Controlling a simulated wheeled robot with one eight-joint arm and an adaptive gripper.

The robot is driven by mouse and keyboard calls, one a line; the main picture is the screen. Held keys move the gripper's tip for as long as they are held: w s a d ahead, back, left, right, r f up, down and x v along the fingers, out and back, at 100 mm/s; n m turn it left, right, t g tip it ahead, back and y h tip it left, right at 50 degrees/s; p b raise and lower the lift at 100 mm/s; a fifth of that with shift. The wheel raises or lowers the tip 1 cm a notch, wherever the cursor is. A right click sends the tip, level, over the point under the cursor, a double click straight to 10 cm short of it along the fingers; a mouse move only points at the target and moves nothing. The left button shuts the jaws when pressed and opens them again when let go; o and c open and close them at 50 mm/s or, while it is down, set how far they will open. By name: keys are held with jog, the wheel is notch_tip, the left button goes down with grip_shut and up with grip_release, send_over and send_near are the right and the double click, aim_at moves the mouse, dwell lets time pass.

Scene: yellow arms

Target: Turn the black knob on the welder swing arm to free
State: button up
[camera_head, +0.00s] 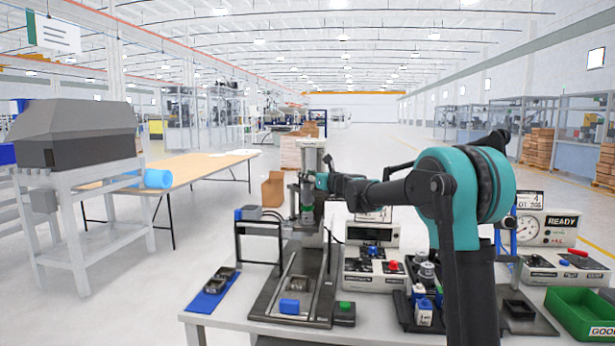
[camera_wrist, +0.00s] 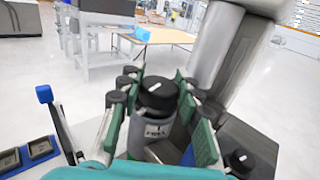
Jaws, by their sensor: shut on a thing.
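The welder (camera_head: 312,158) stands upright on the bench, with my gripper (camera_head: 306,190) reaching it from the right. In the wrist view, the black knob (camera_wrist: 158,93) sits on a grey cylindrical housing (camera_wrist: 152,130). A white mark on its top slants toward the upper right. My gripper (camera_wrist: 157,102) has its green-padded fingers on both sides of the knob and is shut on it. A small label with a mark and dark letters shows on the housing below; I cannot read it surely. In the head view my gripper hides the knob.
A second black knob (camera_wrist: 241,158) is at the lower right of the wrist view. A grey column (camera_wrist: 218,45) rises close beside the right finger. Control boxes (camera_head: 374,262) and a green bin (camera_head: 583,312) stand right on the bench.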

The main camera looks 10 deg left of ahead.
jog(key=shift+w+n+g+y, duration=0.1)
jog(key=shift+n+g+y, duration=0.2)
jog(key=shift+g, duration=0.1)
jog(key=n+g+y, duration=0.2)
jog(key=g, duration=0.1)
jog(key=shift+d+n+y, duration=0.1)
jog(key=shift+n+y, duration=0.2)
jog(key=shift+n, duration=0.1)
jog(key=n+g+y, duration=0.1)
jog(key=n+g, duration=0.1)
jog(key=g, duration=0.2)
jog(key=n+g+y, duration=0.1)
jog(key=n+g, duration=0.2)
jog(key=g, duration=0.1)
jog(key=shift+n+g, duration=0.3)
jog(key=shift+g, duration=0.1)
jog(key=o, duration=1.2)
jog(key=d, duration=1.1)
jog(key=shift+s+d, duration=0.2)
jog(key=shift+d, duration=0.2)
